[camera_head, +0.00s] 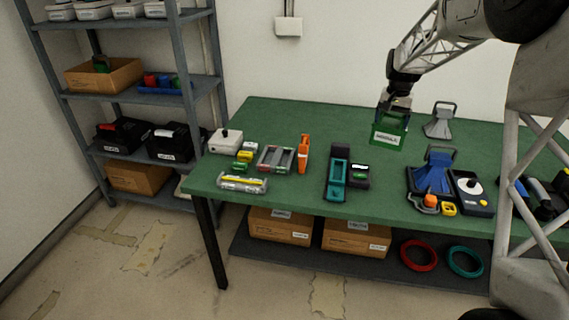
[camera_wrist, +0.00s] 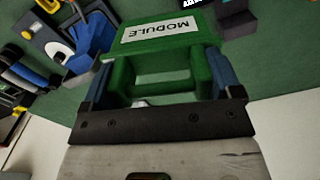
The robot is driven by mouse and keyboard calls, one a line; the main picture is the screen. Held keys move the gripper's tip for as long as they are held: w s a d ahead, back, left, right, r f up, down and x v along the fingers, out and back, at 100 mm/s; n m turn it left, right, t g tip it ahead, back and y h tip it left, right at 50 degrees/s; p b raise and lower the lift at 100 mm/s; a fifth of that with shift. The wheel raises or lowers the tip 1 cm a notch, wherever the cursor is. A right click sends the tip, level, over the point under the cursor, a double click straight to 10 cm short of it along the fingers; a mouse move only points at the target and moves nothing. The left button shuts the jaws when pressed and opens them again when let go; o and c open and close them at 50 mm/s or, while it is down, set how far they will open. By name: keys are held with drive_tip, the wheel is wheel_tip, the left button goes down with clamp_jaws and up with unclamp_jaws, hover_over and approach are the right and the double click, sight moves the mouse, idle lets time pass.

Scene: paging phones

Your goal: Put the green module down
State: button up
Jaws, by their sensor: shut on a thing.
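The green module (camera_head: 388,139), with a white label and a handle on top, is at the back middle of the green table (camera_head: 300,120). My gripper (camera_head: 396,108) is above it, shut on its handle. The wrist view shows the green module (camera_wrist: 160,55) with the label reading MODULE and the handle between the blue finger pads of my gripper (camera_wrist: 158,78). Its underside is hidden, so I cannot tell whether it touches the table.
A grey handled module (camera_head: 439,121) stands to the right. A blue handled module (camera_head: 433,175) stands in front, beside a device with a white dial (camera_head: 468,190). A teal cradle (camera_head: 337,172) is front left. Bare tabletop lies left of the green module.

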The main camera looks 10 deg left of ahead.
drive_tip(key=shift+d+r+n, duration=0.2)
drive_tip(key=shift+d+n, duration=0.25)
drive_tip(key=shift+n, duration=0.05)
drive_tip(key=shift+d+r+n, duration=0.15)
drive_tip(key=shift+d+n, duration=0.3)
drive_tip(key=shift+n, duration=0.05)
drive_tip(key=shift+w+a, duration=0.2)
drive_tip(key=shift+a, duration=0.2)
drive_tip(key=shift+w+a+m, duration=0.3)
drive_tip(key=shift+a+m, duration=0.05)
drive_tip(key=shift+a, duration=0.45)
drive_tip(key=shift+w+a+m, duration=0.3)
drive_tip(key=shift+a+m, duration=0.05)
drive_tip(key=shift+a, duration=0.45)
drive_tip(key=w+a+f+m, duration=0.1)
drive_tip(key=a+f+m, duration=0.2)
drive_tip(key=a+m, duration=0.5)
drive_tip(key=w+a+f+m, duration=0.2)
drive_tip(key=a+m, duration=0.5)
drive_tip(key=a, duration=1.9)
drive_tip(key=shift+a+f+m, duration=0.2)
drive_tip(key=shift+f+m, duration=0.2)
drive_tip(key=shift+f, duration=0.25)
drive_tip(key=shift+f, duration=2.5)
drive_tip(key=shift+f, duration=0.1)
